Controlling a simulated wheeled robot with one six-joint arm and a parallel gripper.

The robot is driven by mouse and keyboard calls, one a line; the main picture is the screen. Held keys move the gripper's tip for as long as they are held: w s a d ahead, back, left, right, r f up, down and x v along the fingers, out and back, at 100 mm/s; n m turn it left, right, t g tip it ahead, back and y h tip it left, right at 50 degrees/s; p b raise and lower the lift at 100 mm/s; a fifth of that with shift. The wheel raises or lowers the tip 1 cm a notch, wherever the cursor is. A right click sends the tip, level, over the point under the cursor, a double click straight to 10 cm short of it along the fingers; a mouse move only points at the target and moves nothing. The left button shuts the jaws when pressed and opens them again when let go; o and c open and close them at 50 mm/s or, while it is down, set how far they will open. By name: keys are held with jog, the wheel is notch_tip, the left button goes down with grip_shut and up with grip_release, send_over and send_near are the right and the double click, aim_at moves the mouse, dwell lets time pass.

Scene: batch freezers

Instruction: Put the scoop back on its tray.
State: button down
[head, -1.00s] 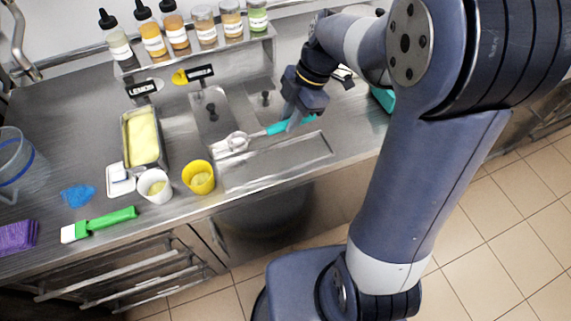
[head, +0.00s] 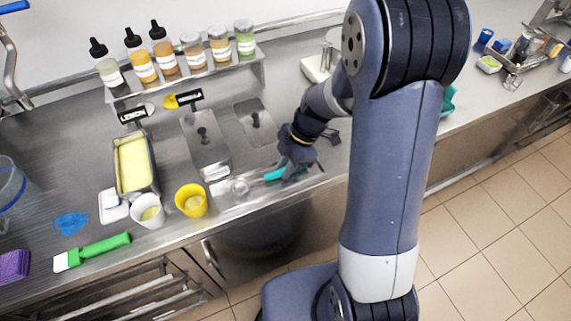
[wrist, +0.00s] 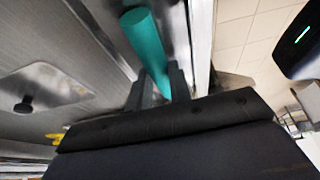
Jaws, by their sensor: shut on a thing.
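The scoop (head: 240,187) has a clear round bowl and a teal handle (head: 273,174). The handle also shows in the wrist view (wrist: 146,38). My gripper (head: 286,170) is shut on the handle; its fingers (wrist: 158,88) grip it from both sides. The shallow metal tray (head: 268,194) lies at the counter's front edge. The scoop is over the tray, its bowl toward the tray's left end and my gripper toward its right. I cannot tell whether the scoop touches the tray.
Two metal lids with black knobs (head: 203,133) lie behind the tray. A yellow cup (head: 191,201), a white cup (head: 147,212) and a pan of yellow ice cream (head: 133,164) stand left. A bottle shelf (head: 188,80) runs along the back. A green-handled spatula (head: 103,245) lies front left.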

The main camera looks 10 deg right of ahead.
jog(key=shift+f, duration=0.2)
jog(key=c, duration=1.3)
grip_release()
jog(key=shift+r, duration=0.15)
jog(key=shift+r, duration=0.15)
jog(key=b+v, duration=0.1)
jog(key=v, duration=1.1)
jog(key=shift+d, duration=0.1)
